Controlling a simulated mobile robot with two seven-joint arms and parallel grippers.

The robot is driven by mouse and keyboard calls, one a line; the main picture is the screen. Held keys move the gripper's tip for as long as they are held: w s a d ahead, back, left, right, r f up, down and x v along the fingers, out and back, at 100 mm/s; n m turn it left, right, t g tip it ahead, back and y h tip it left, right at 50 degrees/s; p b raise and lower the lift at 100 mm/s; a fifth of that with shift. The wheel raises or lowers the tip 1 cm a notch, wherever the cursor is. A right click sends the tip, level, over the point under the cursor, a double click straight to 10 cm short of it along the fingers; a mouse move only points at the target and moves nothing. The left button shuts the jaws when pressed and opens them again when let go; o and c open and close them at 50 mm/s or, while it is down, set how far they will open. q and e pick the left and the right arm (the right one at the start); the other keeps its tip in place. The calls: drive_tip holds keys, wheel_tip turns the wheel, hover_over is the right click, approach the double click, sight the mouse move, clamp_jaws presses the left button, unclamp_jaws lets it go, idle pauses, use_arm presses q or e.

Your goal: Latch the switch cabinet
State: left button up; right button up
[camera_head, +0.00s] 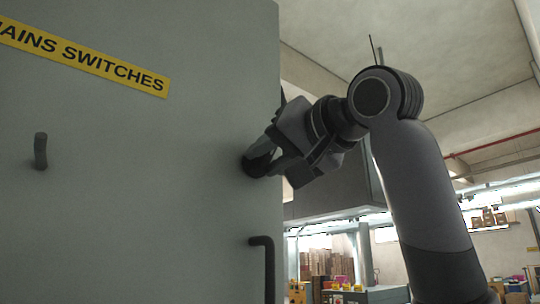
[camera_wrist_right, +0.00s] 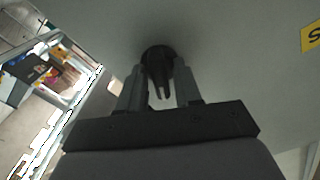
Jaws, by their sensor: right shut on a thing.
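The switch cabinet (camera_head: 130,210) is a large grey-green box filling the left of the head view, with a yellow "MAINS SWITCHES" label (camera_head: 85,58). A dark round latch knob (camera_head: 254,166) sits near its right edge; it also shows in the right wrist view (camera_wrist_right: 157,55). My right gripper (camera_head: 268,160) is at the knob, its fingers on either side of it, and it is shut on the knob. In the right wrist view my gripper (camera_wrist_right: 160,88) faces the panel. The fingertips partly hide the knob. My left gripper is not in view.
A small dark handle (camera_head: 40,151) stands out from the panel at the left. A bent dark handle (camera_head: 265,265) is below my gripper near the panel's right edge. Behind, far off, are boxes (camera_head: 322,262) and bright lamps. Open room lies right of the cabinet.

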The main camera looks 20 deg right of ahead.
drive_tip(key=shift+r+n, duration=0.15)
drive_tip(key=shift+n, duration=2.55)
drive_tip(key=o, duration=0.7)
drive_tip(key=shift+o, duration=0.2)
drive_tip(key=shift+s, duration=0.25)
drive_tip(key=b+v, duration=0.2)
drive_tip(key=v, duration=0.4)
drive_tip(key=shift+s+d, duration=0.15)
drive_tip(key=shift+s, duration=0.25)
